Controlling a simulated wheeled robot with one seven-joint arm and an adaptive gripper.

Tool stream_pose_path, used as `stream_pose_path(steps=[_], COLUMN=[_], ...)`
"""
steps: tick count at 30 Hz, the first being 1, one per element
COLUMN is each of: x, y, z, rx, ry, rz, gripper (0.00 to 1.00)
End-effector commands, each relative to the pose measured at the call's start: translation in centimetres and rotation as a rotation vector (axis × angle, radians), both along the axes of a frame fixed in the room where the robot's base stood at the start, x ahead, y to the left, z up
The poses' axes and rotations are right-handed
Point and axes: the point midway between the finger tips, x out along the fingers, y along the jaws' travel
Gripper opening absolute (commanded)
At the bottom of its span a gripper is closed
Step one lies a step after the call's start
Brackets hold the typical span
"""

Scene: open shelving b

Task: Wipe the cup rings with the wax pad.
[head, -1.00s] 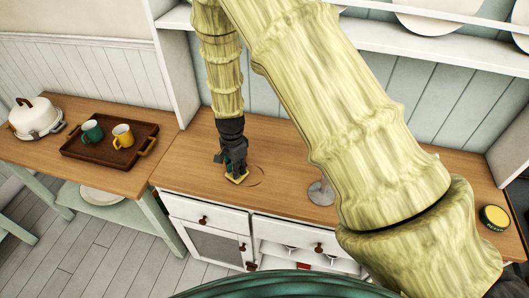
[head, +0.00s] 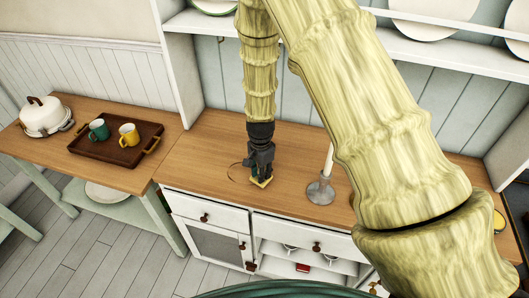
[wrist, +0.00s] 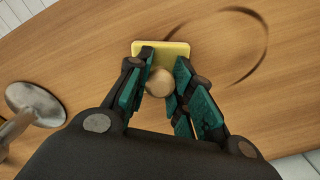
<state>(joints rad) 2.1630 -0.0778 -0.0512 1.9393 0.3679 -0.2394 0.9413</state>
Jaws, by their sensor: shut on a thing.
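The wax pad is a yellow block with a round wooden knob; it shows in the wrist view (wrist: 181,50) and low under my gripper in the head view (head: 261,183). My gripper (head: 262,175) points down at the wooden counter, its fingers closed around the knob, also seen in the wrist view (wrist: 160,84). The pad appears flat on the wood. One dark cup ring (head: 230,171) lies just left of the pad in the head view. In the wrist view the ring (wrist: 265,42) is right of the pad, with its pad-side edge faint. My arm hides part of the counter.
A candlestick (head: 320,190) with a white candle stands right of my gripper. A yellow tin (head: 499,221) is partly hidden at the far right. A brown tray (head: 90,153) with a green mug (head: 98,129) and a yellow mug (head: 129,134) sits on the left table.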

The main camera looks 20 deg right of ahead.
Motion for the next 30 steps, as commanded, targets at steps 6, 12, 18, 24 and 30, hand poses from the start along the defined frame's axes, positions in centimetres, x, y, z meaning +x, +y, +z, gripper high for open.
stream_pose_path(steps=[6,12,18,24,30], x=[-0.1,-0.1,-0.1,-0.2,-0.2], y=[-0.1,-0.2,-0.3,-0.4,-0.4], z=[4.0,5.8,7.6,8.7,8.7], rx=[0.0,0.0,0.0,0.001,0.001], ry=[-0.001,-0.001,-0.001,-0.001,-0.001], rz=[-0.002,-0.004,-0.005,-0.007,-0.007], gripper=[0.0,0.0,0.0,0.0,0.0])
